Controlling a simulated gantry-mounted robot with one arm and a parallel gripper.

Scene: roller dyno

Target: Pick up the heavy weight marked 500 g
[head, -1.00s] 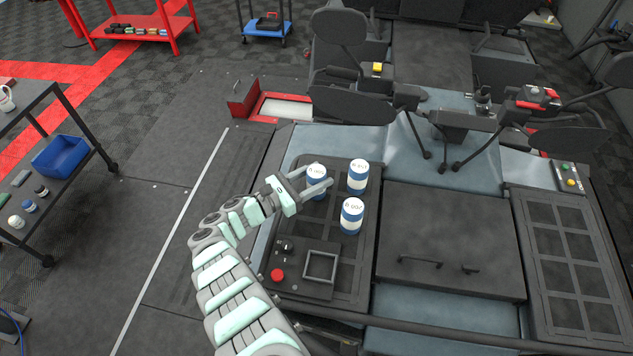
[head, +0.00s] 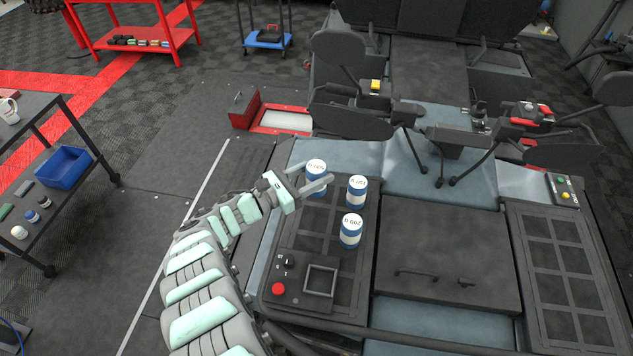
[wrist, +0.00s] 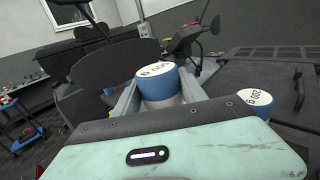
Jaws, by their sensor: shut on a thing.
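Three white cylinder weights with blue bands show in the head view. My gripper (head: 316,176) is shut on the left weight (head: 315,165), which is upright and raised off the grated panel. Its top label is small and seems to read 500 g. In the wrist view this weight (wrist: 157,84) sits between my two fingers, its lower part partly hidden by the gripper body. A second weight (head: 357,190) stands to the right, its label hard to read.
The dark grated panel (head: 341,262) carries a control box with a red button (head: 278,289) and a square frame (head: 320,281). A flat lid with handles (head: 446,248) lies to the right. Black arms and pads stand behind. A cart with a blue bin (head: 62,168) is at left.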

